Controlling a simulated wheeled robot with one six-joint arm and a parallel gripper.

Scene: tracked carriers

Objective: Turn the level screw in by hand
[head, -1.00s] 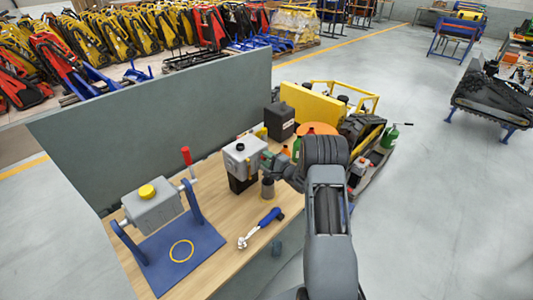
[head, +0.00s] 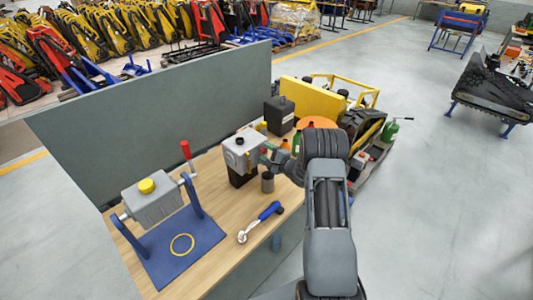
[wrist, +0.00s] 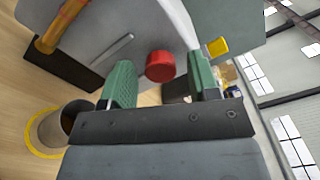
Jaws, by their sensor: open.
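A grey housing (head: 240,153) stands on a dark block on the workbench. In the wrist view its grey face (wrist: 145,30) fills the top, with a red round knob (wrist: 160,66) standing out from it, which I take to be the level screw. A thin pin and an amber tube also show on this face. My gripper (wrist: 160,80) is open, its green fingers on either side of the red knob with gaps to both. In the head view my gripper (head: 267,154) is at the housing's right side, and the knob is hidden there.
A dark cup (head: 267,182) stands just below my gripper, a yellow ring around its base in the wrist view. A blue-handled wrench (head: 261,222) lies at the front. A grey tank on a blue stand (head: 180,245) is at left. A tall panel (head: 160,120) closes the back.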

